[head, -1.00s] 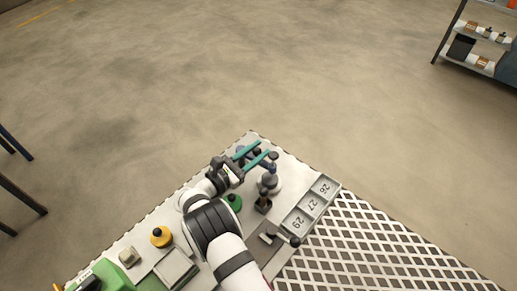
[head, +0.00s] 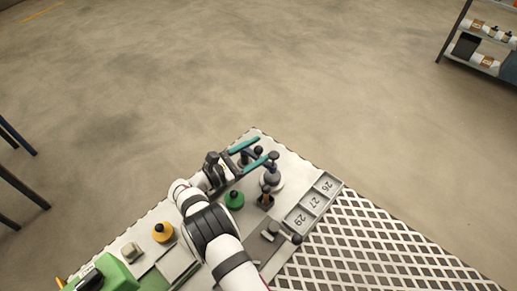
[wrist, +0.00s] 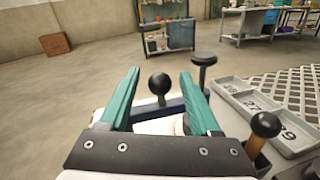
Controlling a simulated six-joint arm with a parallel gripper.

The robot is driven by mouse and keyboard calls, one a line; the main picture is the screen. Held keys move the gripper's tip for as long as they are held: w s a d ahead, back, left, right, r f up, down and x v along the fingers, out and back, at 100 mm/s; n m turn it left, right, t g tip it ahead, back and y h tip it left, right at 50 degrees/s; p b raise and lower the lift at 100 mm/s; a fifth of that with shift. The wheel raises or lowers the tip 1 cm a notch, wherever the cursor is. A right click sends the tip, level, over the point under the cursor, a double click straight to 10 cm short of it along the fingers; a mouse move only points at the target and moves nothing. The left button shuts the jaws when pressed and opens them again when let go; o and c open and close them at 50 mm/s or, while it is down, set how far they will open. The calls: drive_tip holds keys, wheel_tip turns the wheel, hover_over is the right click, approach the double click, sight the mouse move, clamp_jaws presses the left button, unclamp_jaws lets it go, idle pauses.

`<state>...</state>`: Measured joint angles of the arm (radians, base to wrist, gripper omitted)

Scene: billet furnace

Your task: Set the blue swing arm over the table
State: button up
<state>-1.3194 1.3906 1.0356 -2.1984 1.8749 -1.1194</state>
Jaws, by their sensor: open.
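The blue swing arm (wrist: 170,107) is a dark blue bar with a black ball knob (wrist: 159,84) standing on it and a black-capped post (wrist: 203,73) at its right end. In the head view the arm's pivot post (head: 272,173) stands on a pale round base near the table's far corner. My gripper (head: 262,149) has teal fingers, also seen in the wrist view (wrist: 161,86). They are open, with the knob showing between them; I see no clear contact. The fingers hide part of the bar.
On the table (head: 292,165) are a numbered tray (head: 313,203), a green knobbed piece (head: 234,200), a yellow knobbed piece (head: 163,232) and a black-knobbed lever (head: 296,239). A wooden-handled post (head: 265,197) stands close right of my gripper. Open floor lies beyond the table edge.

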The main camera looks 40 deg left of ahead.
drive_tip(key=v, duration=1.5)
drive_tip(key=shift+s, duration=0.2)
